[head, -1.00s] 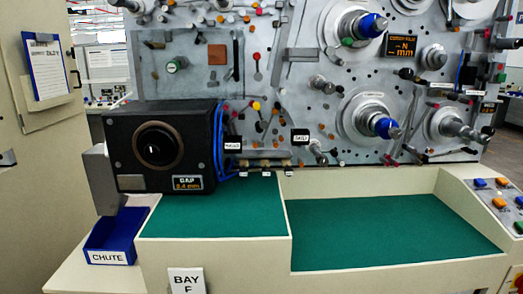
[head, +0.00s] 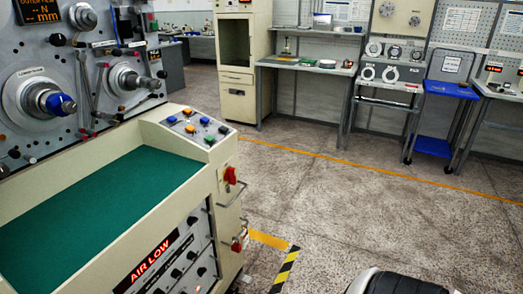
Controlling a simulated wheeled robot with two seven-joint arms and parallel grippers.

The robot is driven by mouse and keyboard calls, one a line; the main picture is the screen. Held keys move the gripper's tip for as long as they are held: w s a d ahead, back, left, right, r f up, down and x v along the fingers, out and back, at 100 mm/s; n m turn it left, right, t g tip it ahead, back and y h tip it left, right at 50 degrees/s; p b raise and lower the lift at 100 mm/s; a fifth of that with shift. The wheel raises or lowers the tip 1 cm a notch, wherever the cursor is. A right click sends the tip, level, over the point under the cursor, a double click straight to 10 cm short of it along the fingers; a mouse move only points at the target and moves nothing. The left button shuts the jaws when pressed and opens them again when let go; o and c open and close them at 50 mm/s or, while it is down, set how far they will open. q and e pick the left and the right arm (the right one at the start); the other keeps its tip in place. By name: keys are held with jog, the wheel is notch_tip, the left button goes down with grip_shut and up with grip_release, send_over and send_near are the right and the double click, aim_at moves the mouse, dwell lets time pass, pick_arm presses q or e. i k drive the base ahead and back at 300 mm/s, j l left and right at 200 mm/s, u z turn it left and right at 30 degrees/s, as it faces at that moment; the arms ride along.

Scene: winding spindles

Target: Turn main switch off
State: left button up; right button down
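A red rotary switch (head: 230,175) sits near the top of the winding machine's right end face, just below the button panel. A second red knob or handle (head: 237,245) is lower on the same end, near a metal rail. I cannot read a label on either one, so I cannot tell which is the main switch or what position each is in. Neither of my grippers is in view.
The button panel (head: 190,127) has blue, orange and green buttons. A lit sign (head: 151,263) on the front reads AIR LOW. Black-yellow floor tape (head: 285,270) lies beside the machine. Open floor (head: 340,210) stretches right towards benches and a blue cart (head: 443,115).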

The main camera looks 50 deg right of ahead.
aim_at(230, 175)
jog(key=z, duration=1.45)
